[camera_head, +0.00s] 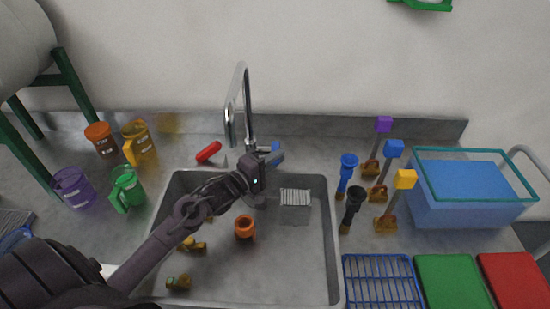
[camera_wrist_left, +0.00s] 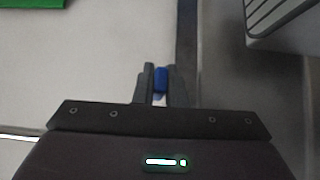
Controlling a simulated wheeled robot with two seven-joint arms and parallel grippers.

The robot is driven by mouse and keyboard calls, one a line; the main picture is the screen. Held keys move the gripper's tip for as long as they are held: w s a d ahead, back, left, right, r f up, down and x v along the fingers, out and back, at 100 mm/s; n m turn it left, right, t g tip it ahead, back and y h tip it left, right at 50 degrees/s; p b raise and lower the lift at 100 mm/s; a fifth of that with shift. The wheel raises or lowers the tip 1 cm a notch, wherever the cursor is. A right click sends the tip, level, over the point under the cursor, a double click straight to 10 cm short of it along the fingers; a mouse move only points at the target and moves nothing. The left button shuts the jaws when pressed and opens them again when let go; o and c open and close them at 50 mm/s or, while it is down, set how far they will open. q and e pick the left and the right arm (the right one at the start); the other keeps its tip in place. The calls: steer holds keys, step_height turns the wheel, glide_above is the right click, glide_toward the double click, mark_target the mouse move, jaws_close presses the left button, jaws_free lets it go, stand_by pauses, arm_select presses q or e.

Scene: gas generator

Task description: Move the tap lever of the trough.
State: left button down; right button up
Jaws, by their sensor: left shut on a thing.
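The trough (camera_head: 310,265) is a grey metal sink set in the counter. Its silver tap (camera_head: 247,110) with a curved spout stands upright at the back rim. A red lever (camera_head: 208,152) sticks out left of the tap base, tilted upward. A blue lever (camera_head: 275,146) is to the right of the tap base, mostly hidden by my left gripper (camera_head: 276,157). In the left wrist view the blue lever (camera_wrist_left: 160,79) sits between the two fingertips, and the gripper is shut on it. My left arm reaches over the trough from the lower left. My right gripper is not in view.
Orange (camera_head: 243,227) and brass fittings lie in the trough. Colored jugs (camera_head: 128,188) stand left. Blue and black nozzles (camera_head: 352,205) and several colored-handled valves (camera_head: 395,195) stand right. A blue bin (camera_head: 465,195), a blue rack (camera_head: 380,280) and green and red boards are farther right.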

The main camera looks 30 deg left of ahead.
arm_select(q)
steer(key=shift+w+d+r+n+t+y+p, duration=0.1)
steer(key=shift+d+r+n+t+y+p, duration=0.15)
steer(key=shift+n+y+p, duration=0.5)
steer(key=shift+w+d+f+n+t+y+p, duration=0.15)
steer(key=shift+n+y+p, duration=0.15)
steer(key=shift+y, duration=0.4)
steer(key=shift+w+d+f+n+t+y+p, duration=0.1)
steer(key=shift+d+n+y+p, duration=0.2)
steer(key=shift+y, duration=0.35)
steer(key=shift+a, duration=0.15)
steer(key=c, duration=1.8)
jaws_free()
steer(key=shift+o, duration=0.2)
steer(key=shift+s, duration=0.1)
